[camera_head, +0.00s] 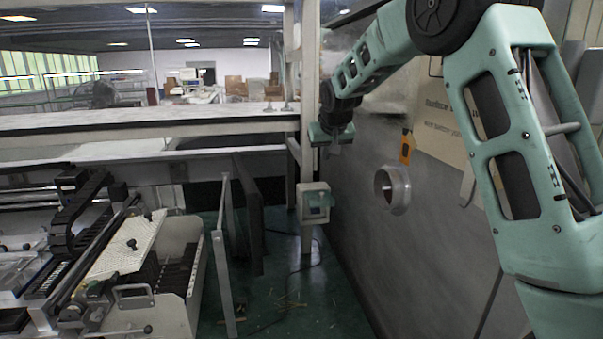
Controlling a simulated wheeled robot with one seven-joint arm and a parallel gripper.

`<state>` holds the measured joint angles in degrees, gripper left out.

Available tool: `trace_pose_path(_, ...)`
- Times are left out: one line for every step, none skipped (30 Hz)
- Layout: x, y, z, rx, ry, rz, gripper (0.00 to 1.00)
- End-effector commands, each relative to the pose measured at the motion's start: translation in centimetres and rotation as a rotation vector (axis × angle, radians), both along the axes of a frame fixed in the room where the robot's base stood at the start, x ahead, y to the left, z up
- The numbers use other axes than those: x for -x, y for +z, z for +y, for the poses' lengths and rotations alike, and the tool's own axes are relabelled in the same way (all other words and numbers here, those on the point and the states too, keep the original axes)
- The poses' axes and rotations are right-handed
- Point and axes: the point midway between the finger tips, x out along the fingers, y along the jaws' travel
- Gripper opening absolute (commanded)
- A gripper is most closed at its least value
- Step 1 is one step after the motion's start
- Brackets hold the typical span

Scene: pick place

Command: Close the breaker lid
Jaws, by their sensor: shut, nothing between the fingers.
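The breaker box (314,188) is a small whitish box mounted low on a pale upright post, near the middle of the head view. A greenish translucent piece, apparently its lid (320,204), shows at its front and right side. The box is too small in view to tell the lid's exact angle. My gripper (334,149) is shut and empty. It appears above and slightly right of the breaker box, apart from it in the picture. The fingertips are small and partly blend into the grey behind them.
A large grey machine wall (370,250) with a round metal port (391,189) and an orange tag (405,149) stands at right. A machine with a perforated cover (128,245) fills the lower left. Dark upright panels (248,212) stand left of the box.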

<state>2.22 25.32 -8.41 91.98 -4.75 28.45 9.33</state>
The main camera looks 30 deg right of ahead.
Motion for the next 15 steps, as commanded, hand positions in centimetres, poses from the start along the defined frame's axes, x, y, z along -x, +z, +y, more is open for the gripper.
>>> trace_pose_path(-0.2, 0.1, -0.5, 0.003, -0.007, -0.002, 0.00)
trace_pose_path(-0.4, 0.0, -0.6, 0.004, -0.007, -0.002, 0.00)
trace_pose_path(-0.5, -0.3, -0.7, 0.005, -0.008, -0.002, 0.00)
trace_pose_path(-0.7, -0.6, -0.7, 0.005, -0.008, -0.001, 0.00)
trace_pose_path(-0.9, -0.9, -0.7, 0.004, -0.006, 0.000, 0.00)
trace_pose_path(-1.2, -1.3, -0.8, 0.004, -0.006, 0.000, 0.00)
trace_pose_path(-1.4, -1.8, -0.9, 0.004, -0.007, 0.002, 0.00)
trace_pose_path(-1.7, -2.2, -1.0, 0.004, -0.006, 0.001, 0.00)
trace_pose_path(-2.2, -2.8, -1.2, 0.004, -0.007, 0.002, 0.00)
trace_pose_path(-2.5, -3.3, -1.3, 0.003, -0.006, 0.002, 0.00)
trace_pose_path(-2.9, -3.8, -1.4, 0.003, -0.006, 0.002, 0.00)
trace_pose_path(-3.3, -4.5, -1.5, 0.003, -0.006, 0.003, 0.00)
trace_pose_path(-3.6, -4.9, -1.6, 0.003, -0.006, 0.002, 0.00)
trace_pose_path(-4.0, -5.4, -1.7, 0.003, -0.004, 0.001, 0.00)
trace_pose_path(-4.4, -6.1, -1.9, 0.003, -0.005, 0.002, 0.00)
